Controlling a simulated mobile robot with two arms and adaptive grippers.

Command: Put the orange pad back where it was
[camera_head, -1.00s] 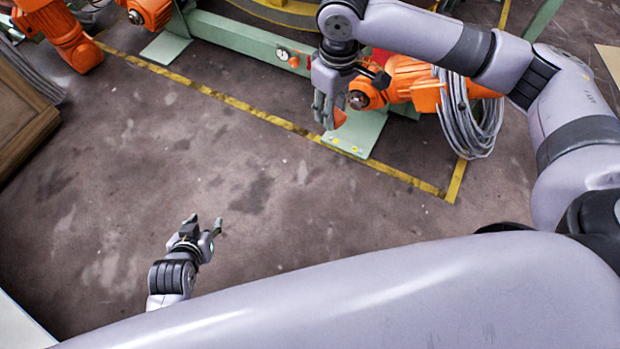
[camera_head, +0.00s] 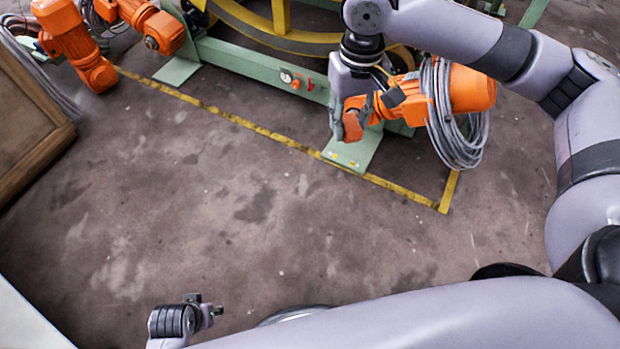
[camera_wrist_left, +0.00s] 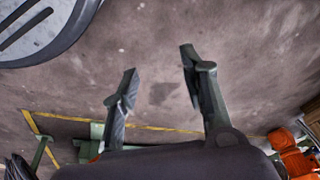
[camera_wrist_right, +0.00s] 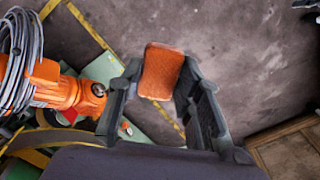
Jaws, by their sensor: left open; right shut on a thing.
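The orange pad (camera_wrist_right: 162,71) is between the fingertips of my right gripper (camera_wrist_right: 158,85) in the right wrist view. That gripper is shut on the pad, off the floor. In the head view my right gripper (camera_head: 345,125) hangs beside the orange motor (camera_head: 472,88), over the green foot plate (camera_head: 352,152); only a little of the pad (camera_head: 352,125) shows there. My left gripper (camera_head: 207,308) is low at the bottom of the head view. In the left wrist view its fingers (camera_wrist_left: 158,85) are apart with nothing between them.
A green machine frame (camera_head: 245,62) with a yellow ring (camera_head: 310,42) stands at the back. Grey cable coils (camera_head: 455,130) hang at the motor. A yellow floor line (camera_head: 265,132) runs before the frame. A wooden crate (camera_head: 40,165) is at left. The middle floor is clear.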

